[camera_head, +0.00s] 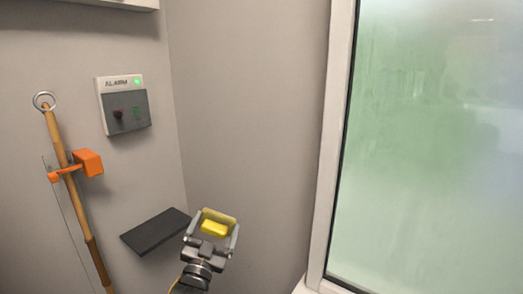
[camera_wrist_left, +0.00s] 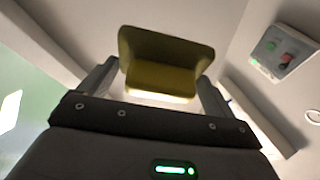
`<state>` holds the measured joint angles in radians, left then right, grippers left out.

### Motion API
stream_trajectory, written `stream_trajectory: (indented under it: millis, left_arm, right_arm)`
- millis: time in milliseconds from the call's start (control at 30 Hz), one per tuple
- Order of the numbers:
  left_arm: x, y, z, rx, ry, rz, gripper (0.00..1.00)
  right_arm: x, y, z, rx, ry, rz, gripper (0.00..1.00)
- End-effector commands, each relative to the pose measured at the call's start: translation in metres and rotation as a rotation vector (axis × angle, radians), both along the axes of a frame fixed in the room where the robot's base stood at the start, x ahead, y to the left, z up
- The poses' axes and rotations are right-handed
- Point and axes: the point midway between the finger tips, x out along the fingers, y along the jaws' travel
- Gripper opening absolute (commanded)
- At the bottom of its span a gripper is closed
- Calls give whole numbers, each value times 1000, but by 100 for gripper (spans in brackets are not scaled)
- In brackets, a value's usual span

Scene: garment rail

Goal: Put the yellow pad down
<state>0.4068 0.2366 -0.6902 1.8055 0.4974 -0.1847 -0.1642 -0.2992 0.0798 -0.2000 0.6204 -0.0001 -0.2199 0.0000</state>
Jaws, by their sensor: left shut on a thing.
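The yellow pad (camera_head: 215,228) is between the fingers of my left gripper (camera_head: 216,222) in the head view, in front of the grey wall corner. My left gripper is shut on it. In the left wrist view the pad (camera_wrist_left: 162,75) shows as an olive-yellow block with a flared upper part, between the two dark fingers of the gripper (camera_wrist_left: 155,88). The pad is held up, clear of the dark shelf in the head view. My right gripper is not in view.
A dark flat shelf (camera_head: 153,232) juts from the wall just left of the gripper. An alarm box (camera_head: 123,104) hangs above it. A wooden pole (camera_head: 72,185) with an orange clamp (camera_head: 88,162) stands at the left. A frosted window (camera_head: 430,150) with a white frame fills the right.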

Motion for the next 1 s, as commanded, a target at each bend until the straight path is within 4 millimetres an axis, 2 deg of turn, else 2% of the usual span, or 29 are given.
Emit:
stream_trajectory:
  millis: [33,200,400,500,600,700,1000]
  left_arm:
    - [-25,5,-20,-3,9,-2,62]
    - [-103,27,-59,-2,10,33,62]
    - [-183,60,-78,-1,7,114,62]
    - [-212,74,-81,-1,7,154,62]
    - [-233,85,-81,1,6,185,62]
    - [-246,92,-81,2,3,207,62]
    - [-253,96,-80,2,3,220,62]
  right_arm:
    - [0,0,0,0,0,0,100]
    - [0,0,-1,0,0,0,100]
    - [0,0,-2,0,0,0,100]
    - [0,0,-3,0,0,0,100]
    - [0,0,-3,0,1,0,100]
    - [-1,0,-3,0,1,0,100]
    - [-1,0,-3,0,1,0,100]
